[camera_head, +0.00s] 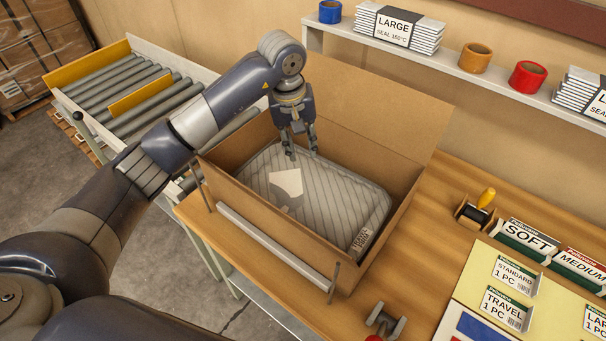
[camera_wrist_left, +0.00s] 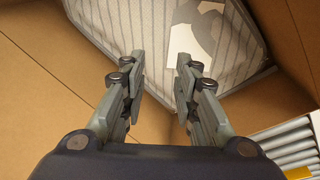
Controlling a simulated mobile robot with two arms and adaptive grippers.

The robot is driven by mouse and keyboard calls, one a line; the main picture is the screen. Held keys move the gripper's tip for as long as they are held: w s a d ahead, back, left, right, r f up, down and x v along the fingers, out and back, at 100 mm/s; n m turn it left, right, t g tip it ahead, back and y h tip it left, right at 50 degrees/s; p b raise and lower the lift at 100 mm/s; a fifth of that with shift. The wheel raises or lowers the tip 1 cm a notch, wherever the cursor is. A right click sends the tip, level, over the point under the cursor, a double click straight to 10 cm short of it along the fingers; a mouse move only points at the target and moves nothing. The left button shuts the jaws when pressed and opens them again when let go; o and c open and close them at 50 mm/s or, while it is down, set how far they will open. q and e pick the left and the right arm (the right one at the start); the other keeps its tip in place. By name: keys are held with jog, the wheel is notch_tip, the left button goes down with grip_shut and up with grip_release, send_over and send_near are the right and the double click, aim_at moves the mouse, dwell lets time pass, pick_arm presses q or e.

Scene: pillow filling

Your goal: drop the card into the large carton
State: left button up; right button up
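The large carton (camera_head: 372,255) stands open on the wooden bench, its flaps spread. A grey striped pillow (camera_head: 335,205) in a clear wrap lies inside; it also shows in the left wrist view (camera_wrist_left: 130,25). A white card (camera_head: 286,181) lies on the pillow, partly shadowed; it also shows in the left wrist view (camera_wrist_left: 182,42). My left gripper (camera_head: 301,154) is above the pillow inside the carton's opening, just behind the card. Its fingers are apart with nothing between them, as the left wrist view (camera_wrist_left: 160,72) shows. My right gripper is not in view.
A roller conveyor (camera_head: 130,85) is at the left. A shelf (camera_head: 440,65) behind holds tape rolls and label stacks. A stamp (camera_head: 482,203) and card holders (camera_head: 527,240) stand right of the carton. A small grey-and-red tool (camera_head: 385,322) lies at the front.

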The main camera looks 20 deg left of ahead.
pick_arm(q)
notch_tip(320, 180, up, 11)
jog(key=s+a, duration=0.1)
jog(key=shift+s+r, duration=0.2)
jog(key=shift+s, duration=0.15)
